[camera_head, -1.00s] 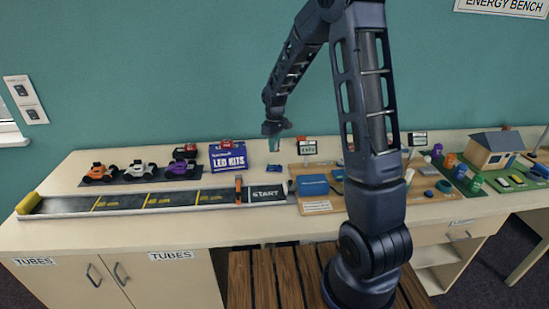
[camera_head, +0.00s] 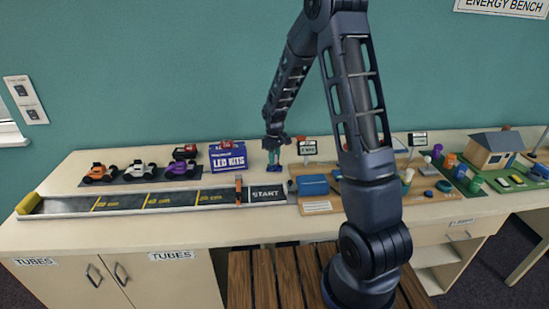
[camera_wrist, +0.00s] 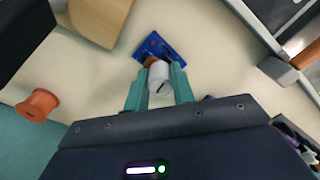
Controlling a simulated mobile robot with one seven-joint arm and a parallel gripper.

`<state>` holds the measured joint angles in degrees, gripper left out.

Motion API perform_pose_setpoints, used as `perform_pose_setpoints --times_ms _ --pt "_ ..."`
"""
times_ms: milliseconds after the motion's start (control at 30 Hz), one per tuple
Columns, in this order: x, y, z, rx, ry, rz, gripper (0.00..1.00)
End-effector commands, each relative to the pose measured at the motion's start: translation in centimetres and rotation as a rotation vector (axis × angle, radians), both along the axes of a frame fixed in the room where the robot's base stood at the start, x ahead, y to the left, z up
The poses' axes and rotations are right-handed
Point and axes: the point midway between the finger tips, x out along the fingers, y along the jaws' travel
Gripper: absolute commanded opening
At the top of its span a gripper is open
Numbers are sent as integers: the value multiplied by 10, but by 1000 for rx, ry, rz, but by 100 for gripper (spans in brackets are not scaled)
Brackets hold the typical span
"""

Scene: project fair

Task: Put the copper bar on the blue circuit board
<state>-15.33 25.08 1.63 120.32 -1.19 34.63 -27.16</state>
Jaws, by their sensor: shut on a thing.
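The blue circuit board (camera_wrist: 157,46) lies flat on the bench top just beyond my fingertips in the wrist view. It is a small blue patch under my gripper in the head view (camera_head: 273,169). My gripper (camera_wrist: 159,80) is shut on a white cylinder (camera_wrist: 158,76), which sits between its two green fingers. A copper-brown piece (camera_wrist: 149,61) shows beside the cylinder's far end, over the board. I cannot tell whether it is the copper bar, part of the held thing, or touching the board. My gripper also shows in the head view (camera_head: 273,158).
An orange spool (camera_wrist: 38,104) stands on the bench in the wrist view. The dark ramp track (camera_head: 150,200) runs along the front. The LED kits box (camera_head: 228,158) stands left of my gripper; a wooden board with parts (camera_head: 318,206) lies to its right.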

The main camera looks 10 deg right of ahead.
Motion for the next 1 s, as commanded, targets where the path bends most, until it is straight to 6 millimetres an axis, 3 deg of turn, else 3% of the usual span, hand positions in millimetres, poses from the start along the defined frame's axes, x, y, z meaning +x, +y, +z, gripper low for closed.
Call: perform_pose_setpoints --times_ms 367,400,500,833,1000 --pt "0 0 -9 0 0 0 1" --pt "0 0 -9 0 0 0 29" --pt "0 0 -9 0 0 0 46" --pt "0 0 -6 1 -1 0 46" --pt "1 0 13 1 -3 0 46"
